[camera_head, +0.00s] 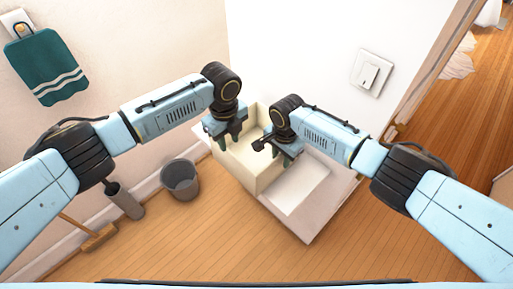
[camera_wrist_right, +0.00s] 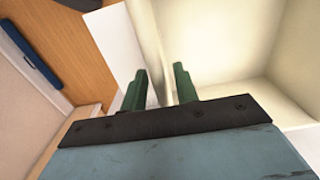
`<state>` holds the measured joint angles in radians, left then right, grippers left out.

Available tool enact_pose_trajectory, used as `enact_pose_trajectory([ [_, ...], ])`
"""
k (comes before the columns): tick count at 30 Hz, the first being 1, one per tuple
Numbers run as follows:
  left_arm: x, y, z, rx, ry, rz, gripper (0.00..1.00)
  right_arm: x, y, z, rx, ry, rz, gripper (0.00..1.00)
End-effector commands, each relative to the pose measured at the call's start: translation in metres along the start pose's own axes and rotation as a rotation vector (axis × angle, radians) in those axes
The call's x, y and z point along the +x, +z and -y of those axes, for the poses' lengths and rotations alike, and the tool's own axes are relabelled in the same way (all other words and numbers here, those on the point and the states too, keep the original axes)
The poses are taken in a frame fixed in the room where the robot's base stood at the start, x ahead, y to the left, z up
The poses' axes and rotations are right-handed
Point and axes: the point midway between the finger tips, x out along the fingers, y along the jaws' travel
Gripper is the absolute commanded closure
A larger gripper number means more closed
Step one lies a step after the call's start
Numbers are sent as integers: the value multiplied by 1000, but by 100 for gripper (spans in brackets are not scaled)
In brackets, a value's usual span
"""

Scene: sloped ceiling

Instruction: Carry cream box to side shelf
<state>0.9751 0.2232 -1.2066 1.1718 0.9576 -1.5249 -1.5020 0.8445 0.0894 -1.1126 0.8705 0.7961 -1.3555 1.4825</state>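The cream box (camera_head: 260,178) is open at the top and stands upright against the white wall. My left gripper (camera_head: 229,140) is at its far left rim, with its fingertips apart. My right gripper (camera_head: 279,154) is over its right rim. In the right wrist view, the cream box (camera_wrist_right: 230,50) fills the right side. The right gripper's green fingers (camera_wrist_right: 160,85) are apart there, with the box's wall running between them. I cannot tell whether either gripper presses on the wall. The arms hide parts of the rim.
A white flat surface (camera_head: 299,188) lies right beside the box. A grey bucket (camera_head: 180,182), a dark cylinder (camera_head: 125,202) and a broom (camera_head: 98,239) stand by the left wall. A green towel (camera_head: 46,68) hangs above. The wooden floor (camera_head: 200,240) in front is clear.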

Motion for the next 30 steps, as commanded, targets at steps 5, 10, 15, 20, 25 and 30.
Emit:
enact_pose_trajectory([
  [5, 0, 0, 0, 0, 0, 0, 70, -33, -1, 0, 0, -4, -2, 70],
  [10, 0, 0, 0, 1, 0, 0, 70, -69, -1, 0, 0, -5, -2, 70],
  [15, 0, 0, 0, 1, 0, 0, 70, -94, -1, 0, 0, -2, -3, 70],
  [20, 0, 0, 0, 1, 0, 0, 70, -104, -1, 0, 0, 0, -2, 70],
  [25, 0, 0, 0, 1, 0, 0, 70, -105, -1, 0, 1, 0, -2, 70],
  [30, 0, 0, 0, 1, 0, 0, 70, -105, -1, 0, 1, 0, -2, 70],
])
